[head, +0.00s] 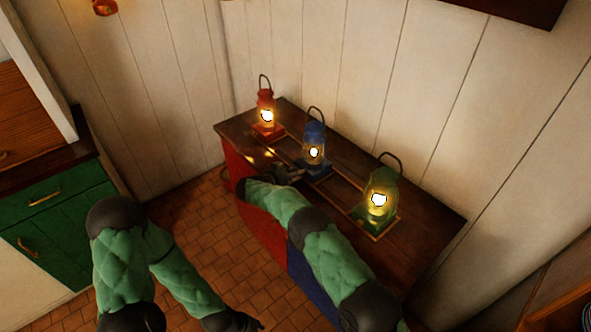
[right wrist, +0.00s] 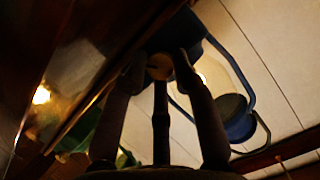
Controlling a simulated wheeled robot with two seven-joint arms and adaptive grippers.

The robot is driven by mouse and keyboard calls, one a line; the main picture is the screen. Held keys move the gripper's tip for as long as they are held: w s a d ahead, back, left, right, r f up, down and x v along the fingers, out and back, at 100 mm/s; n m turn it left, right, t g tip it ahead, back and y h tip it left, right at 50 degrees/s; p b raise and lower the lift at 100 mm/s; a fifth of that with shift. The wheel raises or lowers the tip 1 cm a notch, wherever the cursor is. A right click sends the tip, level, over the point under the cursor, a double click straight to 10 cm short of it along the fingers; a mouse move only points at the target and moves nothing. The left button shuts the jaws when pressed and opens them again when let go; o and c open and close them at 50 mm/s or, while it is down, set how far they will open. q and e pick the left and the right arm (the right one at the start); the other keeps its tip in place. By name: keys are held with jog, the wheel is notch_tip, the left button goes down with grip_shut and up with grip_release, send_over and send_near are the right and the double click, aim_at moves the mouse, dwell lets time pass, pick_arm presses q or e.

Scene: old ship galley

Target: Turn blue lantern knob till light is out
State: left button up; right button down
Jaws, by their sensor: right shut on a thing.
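The blue lantern (head: 315,137) stands in the middle of a row of three on a wooden-topped cabinet, and its light is lit. My right gripper (head: 292,174) reaches its base from the front left. In the right wrist view the blue lantern (right wrist: 232,104) appears tilted, and the fingers (right wrist: 160,68) are shut on a small round brass-coloured knob (right wrist: 159,67) at its base. The fingers partly hide the knob. My left gripper (head: 242,322) hangs low at the bottom edge, away from the lanterns; its fingers are too dark to read.
A lit red lantern (head: 265,112) stands behind to the left, and a lit green lantern (head: 381,195) stands in front to the right. The cabinet top (head: 432,218) is bare at its right end. A green-drawered counter (head: 58,212) stands at left. Plank walls rise behind.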

jog(key=shift+a+f+n+g, duration=0.1)
jog(key=shift+f+n+g, duration=0.1)
jog(key=shift+n+g, duration=0.4)
jog(key=shift+h, duration=0.3)
jog(key=c, duration=1.3)
grip_release()
jog(key=shift+r, duration=0.1)
jog(key=shift+s+a+r, duration=0.25)
jog(key=shift+a, duration=0.15)
jog(key=v, duration=1.1)
jog(key=shift+s+f, duration=0.15)
jog(key=shift+f, duration=0.05)
jog(key=shift+d, duration=0.1)
